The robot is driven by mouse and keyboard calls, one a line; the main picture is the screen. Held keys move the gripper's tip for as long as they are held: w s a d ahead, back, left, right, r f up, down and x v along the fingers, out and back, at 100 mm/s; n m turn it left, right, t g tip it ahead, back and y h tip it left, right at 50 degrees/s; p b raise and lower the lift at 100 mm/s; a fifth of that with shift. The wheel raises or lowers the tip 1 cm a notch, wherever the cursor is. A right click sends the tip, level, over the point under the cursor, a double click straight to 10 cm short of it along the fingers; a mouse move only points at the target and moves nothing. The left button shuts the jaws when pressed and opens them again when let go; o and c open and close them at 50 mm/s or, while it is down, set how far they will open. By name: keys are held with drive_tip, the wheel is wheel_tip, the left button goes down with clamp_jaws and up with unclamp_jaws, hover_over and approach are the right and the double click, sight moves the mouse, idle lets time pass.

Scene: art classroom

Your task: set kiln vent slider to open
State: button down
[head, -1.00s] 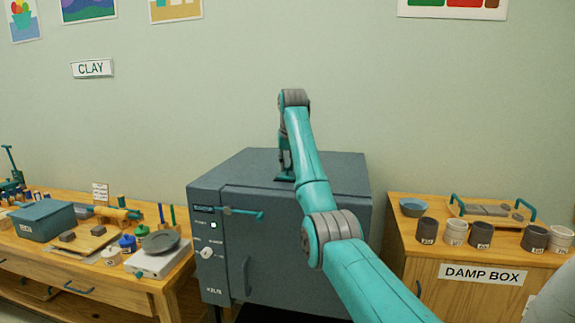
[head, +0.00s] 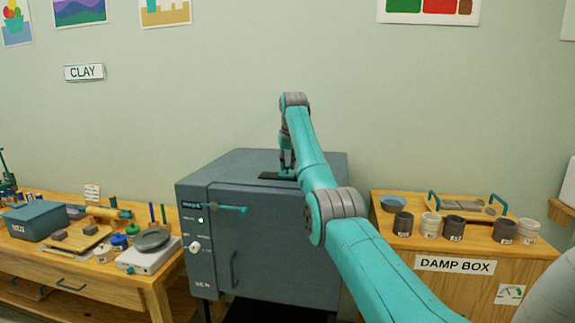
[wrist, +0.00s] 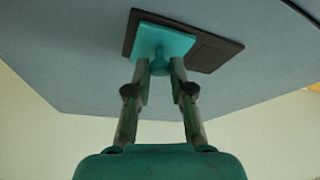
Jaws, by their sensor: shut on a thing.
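The grey-blue kiln (head: 265,245) stands against the wall. On its top lies a dark vent plate (head: 268,176), which also shows in the wrist view (wrist: 216,54). A teal square slider (wrist: 160,38) with a small knob (wrist: 159,66) sits on one end of that plate, leaving the rest uncovered. My gripper (wrist: 160,76) is shut on the slider's knob. In the head view my gripper (head: 287,168) is small, and the slider is mostly hidden by it and my arm.
A wooden bench (head: 70,262) with a teal box (head: 38,220) and clay tools stands left. The damp box cabinet (head: 455,290) with several cups stands right. A teal lever (head: 225,208) sticks out at the kiln's front. The kiln top around the plate is clear.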

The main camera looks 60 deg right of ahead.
drive_tip(key=shift+s+d, duration=0.15)
drive_tip(key=shift+s, duration=0.05)
drive_tip(key=c, duration=1)
unclamp_jaws()
drive_tip(key=shift+s, duration=0.1)
drive_tip(key=shift+r, duration=0.15)
drive_tip(key=v, duration=1.1)
drive_tip(key=shift+r, duration=0.25)
